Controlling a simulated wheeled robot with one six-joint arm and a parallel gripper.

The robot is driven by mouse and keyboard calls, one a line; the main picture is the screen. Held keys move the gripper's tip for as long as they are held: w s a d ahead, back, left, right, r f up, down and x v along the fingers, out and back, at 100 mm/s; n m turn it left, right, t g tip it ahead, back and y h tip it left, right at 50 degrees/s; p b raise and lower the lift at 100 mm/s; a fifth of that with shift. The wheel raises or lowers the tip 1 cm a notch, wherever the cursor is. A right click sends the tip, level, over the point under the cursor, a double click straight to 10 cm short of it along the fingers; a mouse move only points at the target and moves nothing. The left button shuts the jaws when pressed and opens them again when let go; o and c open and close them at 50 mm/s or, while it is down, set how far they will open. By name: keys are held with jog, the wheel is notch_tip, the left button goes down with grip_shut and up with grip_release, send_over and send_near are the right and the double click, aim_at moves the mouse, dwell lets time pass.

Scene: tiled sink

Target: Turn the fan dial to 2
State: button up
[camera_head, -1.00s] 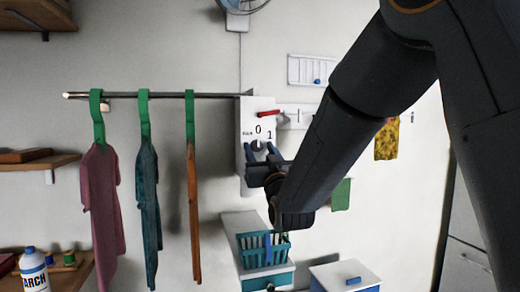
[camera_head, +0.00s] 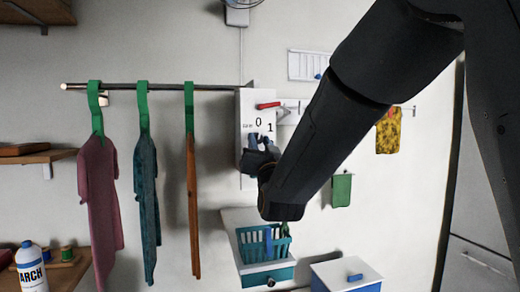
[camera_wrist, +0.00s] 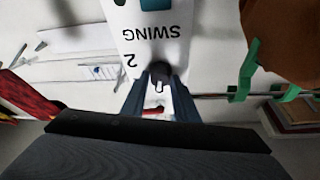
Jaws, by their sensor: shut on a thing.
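The fan panel (camera_head: 245,112) is a white plate on the wall with 0 and 1 showing in the head view. In the wrist view, the panel (camera_wrist: 160,18) shows upside down, with SWING and a 2 left of the dial. The dark fan dial (camera_wrist: 158,70) sits between the fingers of my gripper (camera_wrist: 158,82), which is shut on it. A white mark shows at its lower part; the setting it points to is unclear. In the head view, my gripper (camera_head: 258,145) covers most of the dial.
Shirts hang on a rail (camera_head: 165,87) left of the panel. A yellow cloth (camera_head: 389,132) hangs at right.

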jog(key=m+h+b, duration=0.1)
jog(key=m, duration=0.2)
jog(key=m+h+b, duration=0.2)
jog(key=m, duration=0.1)
jog(key=shift+a+m, duration=0.2)
jog(key=shift+m, duration=0.1)
jog(key=m+h, duration=0.1)
jog(key=m, duration=0.1)
jog(key=m+g+b, duration=0.1)
jog(key=m, duration=0.1)
jog(key=m+g+h, duration=0.1)
jog(key=m, duration=0.1)
jog(key=shift+s+r+m+h+b, duration=0.1)
jog(key=shift+r+m+h+b, duration=0.2)
jog(key=shift+m+b, duration=0.1)
jog(key=m+g, duration=0.1)
jog(key=m, duration=0.2)
jog(key=m+g+p, duration=0.1)
jog(key=m, duration=0.2)
jog(key=shift+r, duration=0.2)
jog(key=m+g+p, duration=0.2)
jog(key=m, duration=0.2)
jog(key=shift+m, duration=0.3)
jog(key=o, duration=1)
jog(key=shift+o, duration=0.2)
